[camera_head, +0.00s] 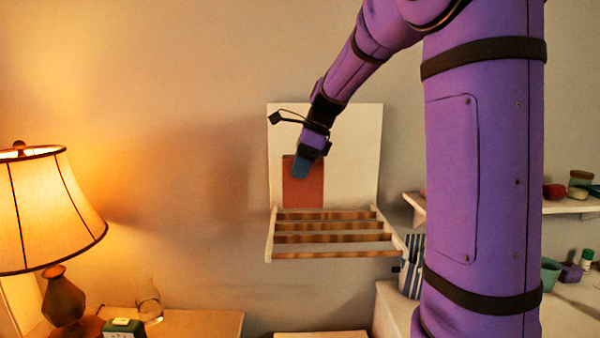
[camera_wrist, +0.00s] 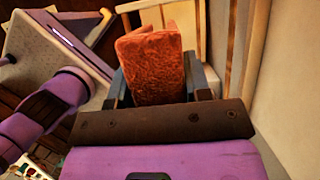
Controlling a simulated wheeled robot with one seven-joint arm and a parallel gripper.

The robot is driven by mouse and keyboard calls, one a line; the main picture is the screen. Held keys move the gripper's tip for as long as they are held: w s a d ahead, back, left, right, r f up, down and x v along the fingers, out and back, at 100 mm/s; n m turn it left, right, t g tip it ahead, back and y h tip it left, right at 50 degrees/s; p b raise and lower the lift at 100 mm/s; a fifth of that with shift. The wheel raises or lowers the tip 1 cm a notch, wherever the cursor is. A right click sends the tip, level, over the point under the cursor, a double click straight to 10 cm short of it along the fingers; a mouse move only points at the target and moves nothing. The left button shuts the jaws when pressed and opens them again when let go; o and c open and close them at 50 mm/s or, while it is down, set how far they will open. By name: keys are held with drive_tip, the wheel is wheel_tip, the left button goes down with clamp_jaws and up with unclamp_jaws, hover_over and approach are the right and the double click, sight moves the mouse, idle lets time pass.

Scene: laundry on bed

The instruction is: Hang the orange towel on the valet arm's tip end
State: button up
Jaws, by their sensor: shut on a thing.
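The orange towel (camera_head: 304,191) hangs as a flat, folded piece below my gripper (camera_head: 301,168), in front of a white wall panel. In the wrist view the towel (camera_wrist: 152,62) stands folded between the two fingers of my gripper (camera_wrist: 160,84), which is shut on it. A wall rack with several wooden bars (camera_head: 325,238) juts out below the towel in the head view. The towel's lower edge appears just above the rearmost bar; I cannot tell whether they touch. No separate valet arm can be made out; this rack may be it.
The white back panel (camera_head: 350,150) stands close behind my gripper. A lit lamp (camera_head: 45,215) and a glass (camera_head: 148,300) stand on a wooden table at left. A shelf (camera_head: 570,207) with small jars is at right. The wall left of the rack is clear.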

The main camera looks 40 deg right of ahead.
wheel_tip(320, 180, up, 14)
idle(0.9)
drive_tip(key=shift+f, duration=0.1)
